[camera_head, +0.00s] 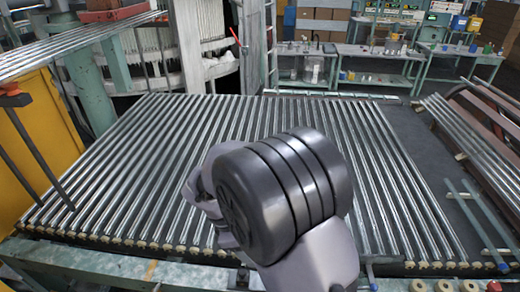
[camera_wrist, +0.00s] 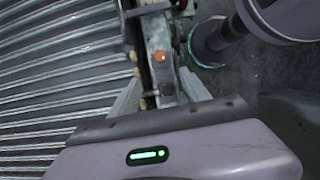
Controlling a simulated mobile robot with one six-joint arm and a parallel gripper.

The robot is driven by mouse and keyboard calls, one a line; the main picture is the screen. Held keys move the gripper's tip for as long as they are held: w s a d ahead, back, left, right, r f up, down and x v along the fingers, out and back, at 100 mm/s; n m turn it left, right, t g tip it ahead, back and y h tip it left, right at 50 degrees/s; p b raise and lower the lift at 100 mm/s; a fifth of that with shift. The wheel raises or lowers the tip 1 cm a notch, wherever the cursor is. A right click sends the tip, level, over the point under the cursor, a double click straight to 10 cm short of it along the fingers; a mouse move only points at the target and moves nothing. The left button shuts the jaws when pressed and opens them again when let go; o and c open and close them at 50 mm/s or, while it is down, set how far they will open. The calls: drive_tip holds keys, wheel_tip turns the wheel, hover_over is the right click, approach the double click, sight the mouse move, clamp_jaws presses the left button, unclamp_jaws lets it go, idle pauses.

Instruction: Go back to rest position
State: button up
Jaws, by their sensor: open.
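In the wrist view my gripper (camera_wrist: 162,82) is open, its two pale fingers apart with nothing held between them. Beyond the fingers are the edge of the tube table and the dark floor. In the head view my folded arm, with a large dark joint, fills the lower middle, and the gripper itself cannot be made out. Long glass tubes (camera_head: 150,150) lie side by side on the wide table behind the arm. They also show at the left of the wrist view (camera_wrist: 60,70).
The table's green front rail (camera_head: 85,262) runs close to my arm. A yellow cabinet (camera_head: 40,135) stands at left under a raised rack of tubes (camera_head: 75,45). Another tube rack (camera_head: 470,130) is at right. Workbenches (camera_head: 380,55) with small items stand at the back.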

drive_tip(key=s+d+r+m+t+y+b, duration=0.4)
drive_tip(key=s+d+m+b, duration=0.5)
drive_tip(key=d+m+b, duration=0.45)
drive_tip(key=s+d+f+m+t+y+b, duration=0.1)
drive_tip(key=s+f+m+y+b, duration=0.1)
drive_tip(key=s+m+b, duration=0.2)
drive_tip(key=s+m, duration=0.3)
drive_tip(key=m, duration=0.1)
drive_tip(key=shift+s+d+m+t+b, duration=0.25)
drive_tip(key=shift+d+m+t+b, duration=0.05)
drive_tip(key=shift+d+m+b, duration=0.05)
